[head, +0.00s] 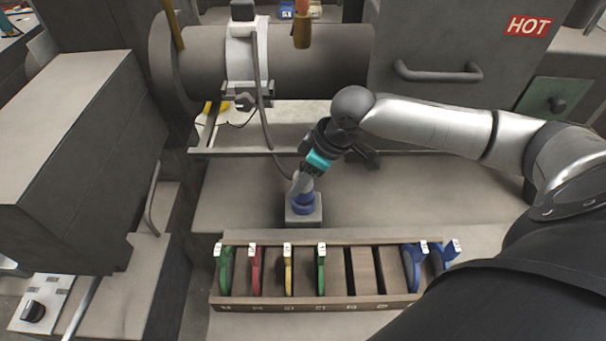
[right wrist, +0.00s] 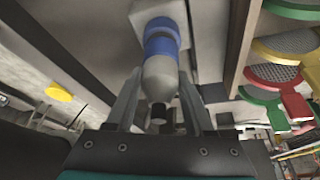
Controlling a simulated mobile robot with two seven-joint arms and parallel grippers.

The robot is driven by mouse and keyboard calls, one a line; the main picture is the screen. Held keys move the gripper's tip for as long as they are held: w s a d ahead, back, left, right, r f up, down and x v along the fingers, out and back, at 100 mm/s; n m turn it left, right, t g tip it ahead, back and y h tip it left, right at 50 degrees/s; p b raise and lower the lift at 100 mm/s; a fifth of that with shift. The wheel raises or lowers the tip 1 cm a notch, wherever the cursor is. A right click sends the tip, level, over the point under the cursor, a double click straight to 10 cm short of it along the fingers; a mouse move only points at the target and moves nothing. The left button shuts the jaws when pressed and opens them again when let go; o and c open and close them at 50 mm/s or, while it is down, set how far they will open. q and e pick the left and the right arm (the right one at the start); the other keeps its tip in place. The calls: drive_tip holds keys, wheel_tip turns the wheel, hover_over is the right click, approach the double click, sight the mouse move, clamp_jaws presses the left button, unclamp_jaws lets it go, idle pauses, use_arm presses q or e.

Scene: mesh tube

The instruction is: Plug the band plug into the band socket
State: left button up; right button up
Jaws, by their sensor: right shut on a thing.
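The band plug (head: 301,183) is a grey tapered body with a cable at its rear. It also shows in the right wrist view (right wrist: 160,76), between the two fingers. My right gripper (head: 303,178) is shut on it, and its fingers also show in the right wrist view (right wrist: 158,108). The plug points down at the blue band socket (head: 304,208) on a small grey block, in line with it. The blue part in the wrist view (right wrist: 160,38) meets the plug's front; I cannot tell how deep the plug sits. My left gripper is not in view.
A wooden rack (head: 315,301) with several coloured mesh discs stands in front of the block. The cable (head: 267,125) hangs from the pale band (head: 246,62) around the large tube (head: 310,55). A furnace with a HOT sign (head: 529,26) stands behind my right arm.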

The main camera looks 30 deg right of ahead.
drive_tip(key=shift+p, duration=0.35)
idle(0.7)
drive_tip(key=shift+p, duration=0.6)
idle(0.5)
drive_tip(key=shift+p, duration=0.55)
drive_tip(key=shift+f, duration=0.65)
drive_tip(key=o, duration=1.3)
drive_tip(key=shift+o, duration=0.2)
